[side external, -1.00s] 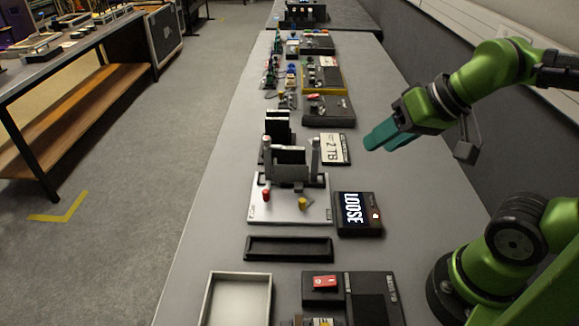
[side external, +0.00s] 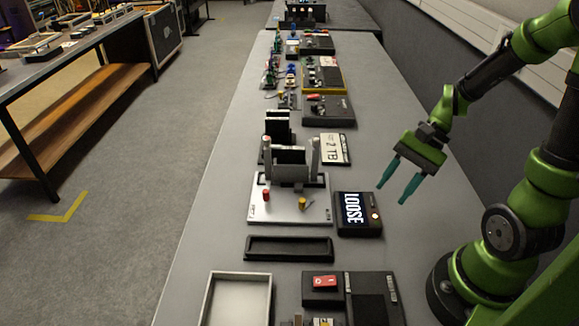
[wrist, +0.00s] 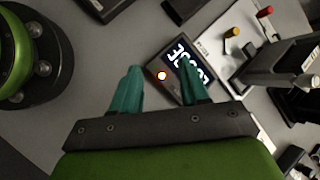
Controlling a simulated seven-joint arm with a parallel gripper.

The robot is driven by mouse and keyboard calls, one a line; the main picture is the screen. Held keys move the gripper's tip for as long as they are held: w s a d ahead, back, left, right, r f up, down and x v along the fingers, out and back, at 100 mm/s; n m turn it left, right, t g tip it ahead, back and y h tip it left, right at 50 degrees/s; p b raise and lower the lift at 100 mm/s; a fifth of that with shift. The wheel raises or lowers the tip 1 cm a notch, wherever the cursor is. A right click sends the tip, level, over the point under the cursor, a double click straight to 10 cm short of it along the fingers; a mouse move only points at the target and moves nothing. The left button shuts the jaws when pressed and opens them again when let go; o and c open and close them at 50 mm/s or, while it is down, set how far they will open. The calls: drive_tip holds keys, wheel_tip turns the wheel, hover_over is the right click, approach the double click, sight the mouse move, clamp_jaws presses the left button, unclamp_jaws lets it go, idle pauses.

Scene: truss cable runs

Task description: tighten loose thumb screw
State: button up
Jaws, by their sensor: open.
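A white plate fixture (side external: 290,209) with two upright posts and dark slabs stands on the bench. A red screw head (side external: 266,195) and a yellow screw head (side external: 302,202) stand at its front; both also show in the wrist view, red (wrist: 265,11) and yellow (wrist: 232,32). A black display box (side external: 358,222) right of the plate reads "LOOSE" and has a lit round button (side external: 375,216). My gripper (side external: 394,196) is open and empty, teal fingers pointing down, above the bench right of the display. In the wrist view the display (wrist: 178,68) lies beyond the fingers.
A long black tray (side external: 289,248) and a pale open tray (side external: 238,300) lie in front of the plate. A black box with a red switch (side external: 325,282) is nearby. A "2 TB" card (side external: 335,149) lies behind the display. Bare bench lies to the plate's left.

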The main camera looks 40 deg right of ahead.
drive_tip(key=w+d+f+m+t+y, duration=0.2)
drive_tip(key=w+d+m+t+y, duration=0.1)
drive_tip(key=m+t+y, duration=0.4)
drive_tip(key=m+t+h, duration=0.4)
drive_tip(key=m+t, duration=0.2)
drive_tip(key=m, duration=0.1)
approach(317, 138)
drive_tip(key=x, duration=1)
drive_tip(key=shift+a, duration=0.15)
drive_tip(key=shift+c, duration=0.2)
clamp_jaws()
